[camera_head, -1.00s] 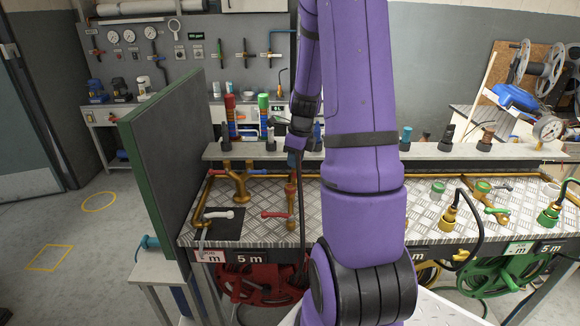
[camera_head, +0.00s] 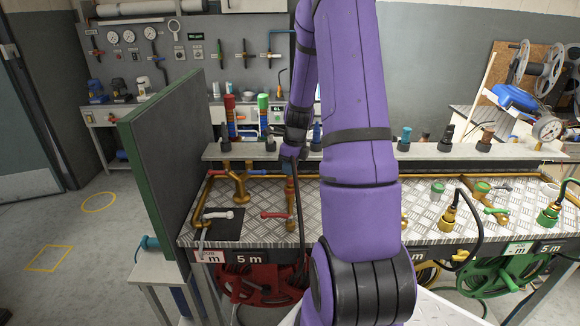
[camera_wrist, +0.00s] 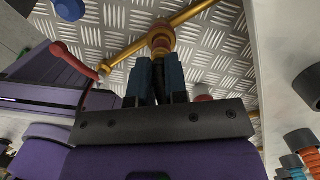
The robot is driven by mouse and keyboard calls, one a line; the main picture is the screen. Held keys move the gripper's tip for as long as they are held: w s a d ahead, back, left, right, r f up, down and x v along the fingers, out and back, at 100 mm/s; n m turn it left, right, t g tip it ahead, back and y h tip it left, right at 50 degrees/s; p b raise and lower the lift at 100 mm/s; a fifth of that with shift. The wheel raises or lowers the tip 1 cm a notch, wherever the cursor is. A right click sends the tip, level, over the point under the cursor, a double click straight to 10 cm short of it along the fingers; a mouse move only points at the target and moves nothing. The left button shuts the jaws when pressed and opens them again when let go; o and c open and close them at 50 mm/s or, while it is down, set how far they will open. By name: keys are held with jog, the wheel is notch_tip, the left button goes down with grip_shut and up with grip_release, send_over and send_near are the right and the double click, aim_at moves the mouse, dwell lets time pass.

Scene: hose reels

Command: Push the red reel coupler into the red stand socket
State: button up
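My gripper (camera_wrist: 158,82) points at the brass fitting, its two dark blue fingers shut on a black body between them, which I take for the red reel coupler (camera_wrist: 158,72). A brass fitting with a red band (camera_wrist: 161,42), the red stand socket, lies just beyond the fingertips, in line with them. In the head view the socket (camera_head: 290,190) stands upright on the plate, under my gripper (camera_head: 290,156). A black hose (camera_head: 299,225) hangs from there toward the red reel (camera_head: 262,284) below. The join is partly hidden, so I cannot tell how deep the coupler sits.
A red lever (camera_head: 276,215) lies left of the socket, and it also shows in the wrist view (camera_wrist: 74,60). A green-edged panel (camera_head: 165,165) stands at the left. A grey shelf (camera_head: 440,153) with several fittings runs behind. Green fittings (camera_head: 548,214) stand at the right.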

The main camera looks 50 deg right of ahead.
jog(key=o, duration=0.5)
jog(key=shift+c, duration=0.2)
notch_tip(320, 180, up, 11)
jog(key=s, duration=0.2)
jog(key=a+r+n, duration=0.8)
jog(key=a+r, duration=0.1)
jog(key=a, duration=0.1)
jog(key=s+a+r+n+t, duration=0.1)
jog(key=s+a+r+n, duration=0.3)
jog(key=s+a+n, duration=0.4)
jog(key=s+a+r+n+t, duration=0.2)
jog(key=s+a+r+n, duration=0.2)
jog(key=s+a+n, duration=0.4)
jog(key=shift+s+a+n+h, duration=0.3)
jog(key=shift+a+n, duration=2.15)
jog(key=shift+n, duration=1.75)
